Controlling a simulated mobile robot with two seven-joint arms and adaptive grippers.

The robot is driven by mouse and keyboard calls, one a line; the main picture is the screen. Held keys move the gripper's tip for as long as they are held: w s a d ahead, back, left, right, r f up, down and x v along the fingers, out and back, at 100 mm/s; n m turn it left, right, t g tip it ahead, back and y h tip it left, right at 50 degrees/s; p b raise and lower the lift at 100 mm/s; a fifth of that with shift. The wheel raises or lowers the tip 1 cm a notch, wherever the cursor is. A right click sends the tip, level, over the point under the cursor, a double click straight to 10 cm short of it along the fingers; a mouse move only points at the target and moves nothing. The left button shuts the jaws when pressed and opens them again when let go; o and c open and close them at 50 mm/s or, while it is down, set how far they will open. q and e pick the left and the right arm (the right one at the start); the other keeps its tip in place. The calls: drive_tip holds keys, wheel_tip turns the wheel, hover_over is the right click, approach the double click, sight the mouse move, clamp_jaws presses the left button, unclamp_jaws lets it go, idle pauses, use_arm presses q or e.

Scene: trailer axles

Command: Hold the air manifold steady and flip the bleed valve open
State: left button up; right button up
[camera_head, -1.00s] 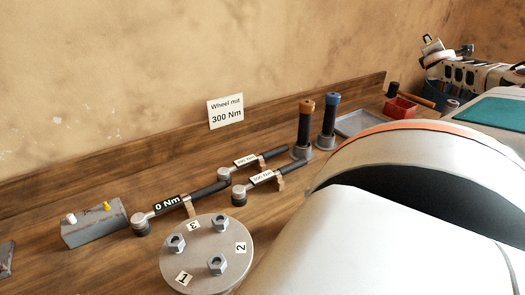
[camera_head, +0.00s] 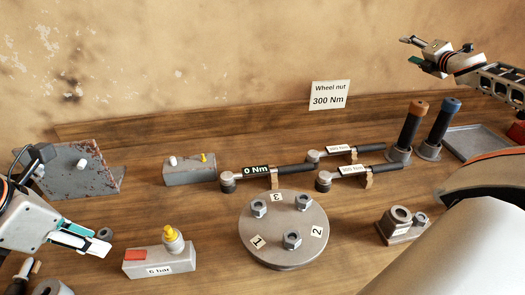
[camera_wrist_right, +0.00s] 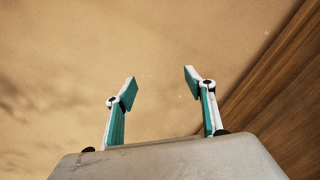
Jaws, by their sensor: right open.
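A grey block labelled "6 bar" (camera_head: 160,262), which I take for the air manifold, sits at the lower left of the bench in the head view. My right gripper (camera_head: 405,50) is raised at the upper right, far from the block. In the right wrist view it (camera_wrist_right: 160,85) is open and empty.
A smaller grey block (camera_head: 190,175) with white and yellow knobs stands behind. A rusty plate (camera_head: 100,180) is at left. Bench between block and round plate is clear.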

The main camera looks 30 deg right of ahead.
drive_tip(key=w+a+n+y, duration=0.35)
drive_tip(key=w+a, duration=0.25)
drive_tip(key=a, duration=0.5)
drive_tip(key=w+a+r+n+y, duration=0.15)
drive_tip(key=w+a+y, duration=0.35)
drive_tip(key=a, duration=0.5)
drive_tip(key=w+a+n+y, duration=0.35)
drive_tip(key=w+a, duration=0.25)
drive_tip(key=a, duration=0.5)
drive_tip(key=a+r+n+g+y, duration=0.2)
drive_tip(key=a+n+g+y, duration=0.6)
drive_tip(key=a, duration=2.4)
drive_tip(key=n+g+h, duration=0.7)
drive_tip(key=n+h, duration=0.5)
hover_over(162, 254)
drive_tip(key=f, duration=2.1)
drive_tip(key=shift+w+a+f, duration=0.1)
drive_tip(key=shift+w, duration=0.2)
drive_tip(key=shift+s+f+n+h, duration=0.25)
drive_tip(key=shift+f+h, duration=0.25)
drive_tip(key=shift+f, duration=4.1)
